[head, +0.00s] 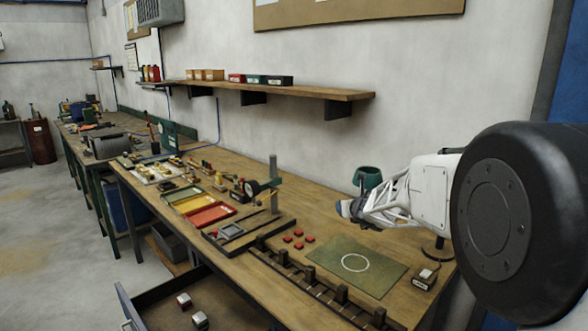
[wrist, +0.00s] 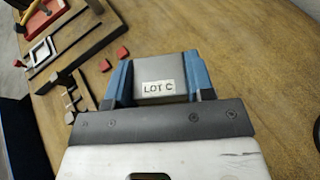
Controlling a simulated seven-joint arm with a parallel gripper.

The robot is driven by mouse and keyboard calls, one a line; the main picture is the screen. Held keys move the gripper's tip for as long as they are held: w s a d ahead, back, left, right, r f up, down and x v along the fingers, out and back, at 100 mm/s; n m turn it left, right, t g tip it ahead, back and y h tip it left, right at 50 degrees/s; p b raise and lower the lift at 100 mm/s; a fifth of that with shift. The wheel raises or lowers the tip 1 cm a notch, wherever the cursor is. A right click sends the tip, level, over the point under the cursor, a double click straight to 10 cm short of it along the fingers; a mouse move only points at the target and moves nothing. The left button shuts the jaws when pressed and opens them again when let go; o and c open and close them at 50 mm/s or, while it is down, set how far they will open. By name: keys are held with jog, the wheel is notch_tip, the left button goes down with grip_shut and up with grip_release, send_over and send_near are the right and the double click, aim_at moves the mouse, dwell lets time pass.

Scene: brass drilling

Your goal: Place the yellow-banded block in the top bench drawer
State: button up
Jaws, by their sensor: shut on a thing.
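My gripper (wrist: 159,78) is shut on a grey block (wrist: 166,66) with a white "LOT C" label in the wrist view. The block sits between the two blue fingers; no yellow band shows on its visible faces. The top bench drawer (head: 150,318) is pulled open at the bottom of the head view. Two light-topped blocks, one (head: 184,300) behind the other (head: 200,320), lie in it. Its front part is cut off.
The wooden bench (head: 300,205) carries a green mat (head: 385,262) with a white circle, red pieces (head: 298,232), a dark slotted rack (head: 318,285) and coloured trays (head: 210,214). A shelf (head: 290,88) is on the wall.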

jog(key=shift+s+r+m+h, duration=0.55)
jog(key=shift+r+m+h, duration=0.25)
jog(key=shift+h, duration=0.2)
jog(key=shift+s+d+r+m+h, duration=0.1)
jog(key=shift+s+m+h, duration=0.3)
jog(key=shift+m+h, duration=0.15)
jog(key=shift+s+h, duration=0.25)
jog(key=shift+d, duration=0.1)
dwell(1.6)
jog(key=s+d+f+n+y, duration=0.4)
jog(key=s+d+f+y, duration=0.1)
jog(key=s, duration=0.5)
jog(key=shift+f+y, duration=0.4)
jog(key=shift+f, duration=0.3)
jog(key=shift+d+f, duration=0.1)
jog(key=shift+f, duration=0.05)
jog(key=shift+n, duration=0.25)
jog(key=shift+f, duration=2.75)
